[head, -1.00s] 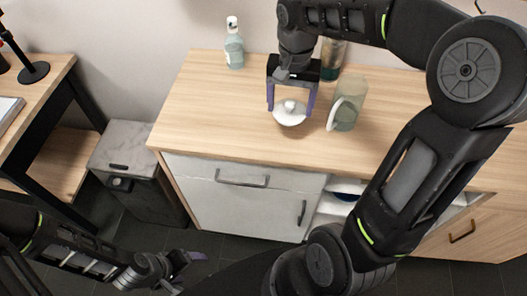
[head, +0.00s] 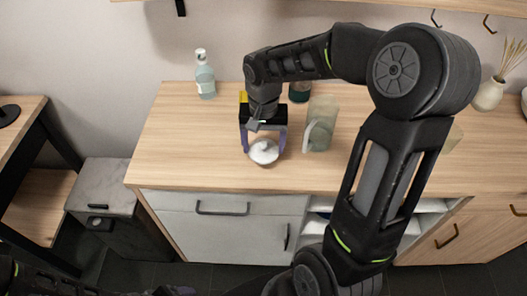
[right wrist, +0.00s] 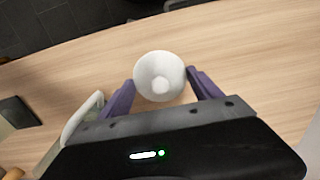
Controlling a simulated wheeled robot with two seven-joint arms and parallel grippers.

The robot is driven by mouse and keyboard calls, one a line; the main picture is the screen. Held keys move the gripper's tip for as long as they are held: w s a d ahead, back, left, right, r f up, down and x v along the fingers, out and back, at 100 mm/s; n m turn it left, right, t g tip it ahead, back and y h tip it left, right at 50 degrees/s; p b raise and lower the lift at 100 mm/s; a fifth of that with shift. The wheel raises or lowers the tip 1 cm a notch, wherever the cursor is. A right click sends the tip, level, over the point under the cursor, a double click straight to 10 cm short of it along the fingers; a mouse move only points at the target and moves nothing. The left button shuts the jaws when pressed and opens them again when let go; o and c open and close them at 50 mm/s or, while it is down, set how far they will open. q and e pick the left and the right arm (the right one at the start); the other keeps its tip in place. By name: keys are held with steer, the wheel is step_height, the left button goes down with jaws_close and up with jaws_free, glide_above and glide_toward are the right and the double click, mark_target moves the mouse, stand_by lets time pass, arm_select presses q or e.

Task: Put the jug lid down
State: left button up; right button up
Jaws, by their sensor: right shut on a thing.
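The white jug lid (head: 264,152) with its round knob is between the purple fingers of my right gripper (head: 263,147), over the front middle of the wooden counter (head: 190,135). My right gripper is shut on it. In the right wrist view the lid (right wrist: 160,75) shows knob-up between the fingertips. I cannot tell whether the lid touches the counter. The pale green jug (head: 321,125) stands upright just to the right, open at the top, its handle towards the lid. My left gripper (head: 175,291) is low at the bottom edge, mostly cut off.
A clear bottle (head: 205,78) stands at the counter's back left. A dark green container (head: 299,92) stands behind the jug, partly hidden by my arm. The counter left of the lid is clear. A grey bin (head: 102,188) stands on the floor left of the cabinet.

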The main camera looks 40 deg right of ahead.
mark_target(263, 152)
steer(key=shift+f, duration=1.85)
steer(key=shift+f, duration=0.25)
steer(key=o, duration=1.3)
steer(key=shift+r, duration=0.1)
steer(key=shift+r, duration=0.15)
step_height(263, 152, up, 12)
steer(key=shift+r, duration=0.1)
steer(key=shift+s, duration=0.1)
